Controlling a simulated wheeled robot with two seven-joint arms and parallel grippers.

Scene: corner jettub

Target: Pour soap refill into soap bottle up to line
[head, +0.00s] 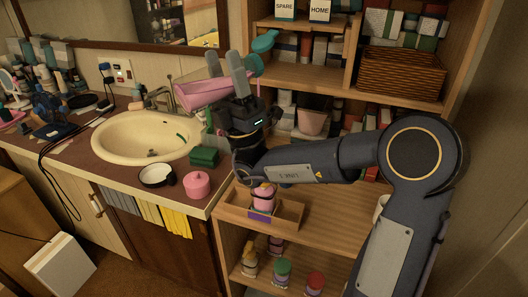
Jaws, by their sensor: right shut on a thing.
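My right gripper (226,62) points up at the end of the arm from the right. It is shut on a pink container (196,93), probably the soap refill, which lies tilted with its wide end to the left, above the counter beside the sink. Teal parts (263,43) show just right of the fingers; I cannot tell whether they belong to it. A pink bottle (263,193) with a purple label, probably the soap bottle, stands in a wooden tray (292,213) below the gripper. Its fill line is too small to make out. My left gripper is not in view.
The cream sink (140,137) is left of the gripper. A green box (204,157), a pink lidded pot (197,184) and a dark round dish (156,175) stand near the counter's edge. Shelves with books and a wicker basket (400,74) rise behind. Shelf space right of the tray is clear.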

